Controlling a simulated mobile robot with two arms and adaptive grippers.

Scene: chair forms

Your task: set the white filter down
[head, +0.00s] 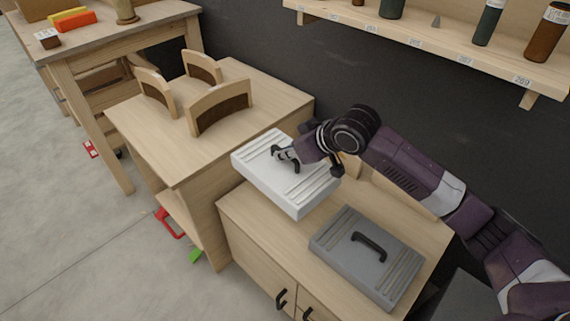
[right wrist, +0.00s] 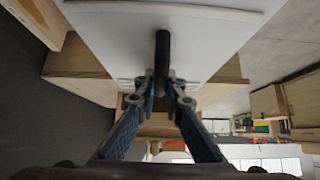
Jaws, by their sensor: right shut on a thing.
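The white filter (head: 303,196) is a flat, box-like panel with ribbed strips and a dark handle. My right gripper (head: 287,155) is shut on that handle, and the filter shows above the left part of the low wooden cabinet in the head view. Whether it touches the cabinet top cannot be told. In the right wrist view the fingers of my right gripper (right wrist: 164,88) close around the dark handle (right wrist: 162,52), with the white filter (right wrist: 210,38) filling the top of the picture. My left gripper is not in view.
A grey filter (head: 341,255) with a dark handle lies on the low cabinet (head: 244,218), right of the white one. A higher wooden table (head: 150,140) with curved wooden pieces (head: 222,108) stands at the left. A shelf (head: 470,55) with bottles is on the dark wall.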

